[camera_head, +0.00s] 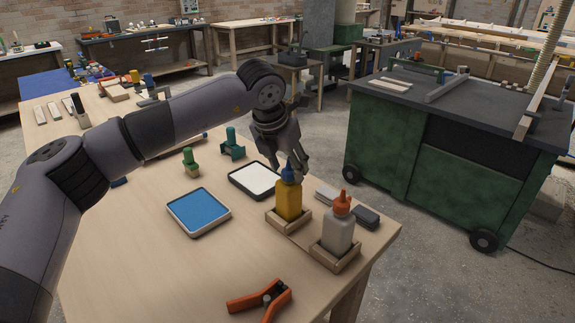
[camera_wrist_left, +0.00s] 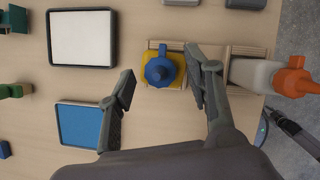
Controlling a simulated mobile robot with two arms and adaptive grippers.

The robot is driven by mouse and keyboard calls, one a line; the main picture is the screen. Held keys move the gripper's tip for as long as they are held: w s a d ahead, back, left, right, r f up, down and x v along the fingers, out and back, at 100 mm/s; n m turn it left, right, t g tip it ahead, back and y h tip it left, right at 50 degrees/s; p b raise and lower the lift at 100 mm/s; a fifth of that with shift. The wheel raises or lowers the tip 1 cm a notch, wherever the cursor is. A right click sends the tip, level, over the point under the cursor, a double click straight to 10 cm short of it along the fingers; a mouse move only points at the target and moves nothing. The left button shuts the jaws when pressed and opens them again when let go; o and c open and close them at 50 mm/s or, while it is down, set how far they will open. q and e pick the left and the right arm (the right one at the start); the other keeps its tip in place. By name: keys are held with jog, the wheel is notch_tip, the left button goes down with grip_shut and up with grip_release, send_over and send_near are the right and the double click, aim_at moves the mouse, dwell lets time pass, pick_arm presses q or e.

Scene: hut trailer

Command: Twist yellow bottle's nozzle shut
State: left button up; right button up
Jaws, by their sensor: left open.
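The yellow bottle (camera_head: 288,202) stands upright in a wooden holder (camera_head: 274,222) near the table's right edge, its blue nozzle (camera_head: 289,170) on top. In the left wrist view the blue nozzle (camera_wrist_left: 160,71) is seen from above, nearly between the fingers but a little beyond their tips. My left gripper (camera_head: 290,172) is open and empty; it also shows in the left wrist view (camera_wrist_left: 160,85), one finger on each side of the nozzle's line. The right finger looks close to the bottle; I cannot tell whether they touch. My right gripper is not in view.
A white bottle with an orange nozzle (camera_head: 339,228) stands in a second holder (camera_head: 322,256) beside it. A white-filled tray (camera_head: 255,180), a blue-filled tray (camera_head: 198,211), grey and dark blocks (camera_head: 366,217) and an orange clamp (camera_head: 260,300) lie around. The table's left front is clear.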

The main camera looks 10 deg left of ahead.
pick_arm(q)
jog(key=shift+w+f, duration=0.15)
jog(key=shift+f, duration=0.2)
